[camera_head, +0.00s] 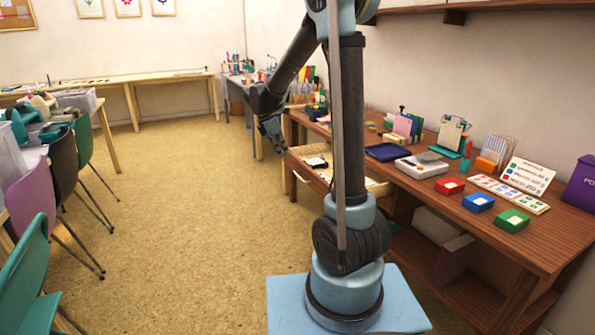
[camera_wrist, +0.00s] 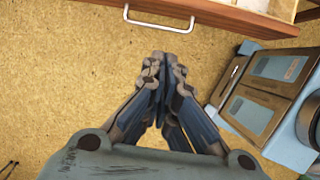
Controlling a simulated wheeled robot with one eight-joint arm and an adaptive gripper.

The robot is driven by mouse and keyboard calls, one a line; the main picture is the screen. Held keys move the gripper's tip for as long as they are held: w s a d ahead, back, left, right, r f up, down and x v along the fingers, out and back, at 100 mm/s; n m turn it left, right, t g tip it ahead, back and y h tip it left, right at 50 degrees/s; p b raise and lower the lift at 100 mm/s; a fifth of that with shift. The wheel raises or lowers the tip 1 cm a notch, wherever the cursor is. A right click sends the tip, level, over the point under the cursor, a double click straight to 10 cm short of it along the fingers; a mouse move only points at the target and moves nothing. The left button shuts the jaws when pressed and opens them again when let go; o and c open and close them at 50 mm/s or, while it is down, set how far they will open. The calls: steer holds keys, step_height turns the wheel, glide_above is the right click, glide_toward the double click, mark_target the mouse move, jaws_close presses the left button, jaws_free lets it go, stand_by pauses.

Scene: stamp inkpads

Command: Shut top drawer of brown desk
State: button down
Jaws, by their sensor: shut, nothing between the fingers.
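The brown desk (camera_head: 548,232) stands along the right wall in the head view. Its top drawer (camera_head: 300,160) is pulled out toward the floor, with a pale interior and a small dark item inside. In the wrist view the brown drawer front (camera_wrist: 235,17) crosses the top edge, with its white handle (camera_wrist: 160,22) facing my gripper. My gripper (camera_wrist: 162,68) is shut and empty, pointing at the handle with a gap between them. In the head view my gripper (camera_head: 275,138) hangs in front of the drawer, apart from it. My arm hides part of the drawer.
On the desk top are a blue inkpad (camera_head: 478,202), a red inkpad (camera_head: 450,186), a green inkpad (camera_head: 512,220) and a purple box (camera_head: 580,184). Chairs (camera_head: 62,165) line the left side. The floor (camera_head: 190,220) between is clear.

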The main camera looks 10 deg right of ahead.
steer(key=w+d+f, duration=0.3)
steer(key=d+f, duration=0.3)
steer(key=f, duration=0.3)
steer(key=shift+w+d+f+n, duration=0.15)
steer(key=shift+d+f+n, duration=0.15)
steer(key=shift+f, duration=0.1)
steer(key=shift+d, duration=0.1)
stand_by(0.4)
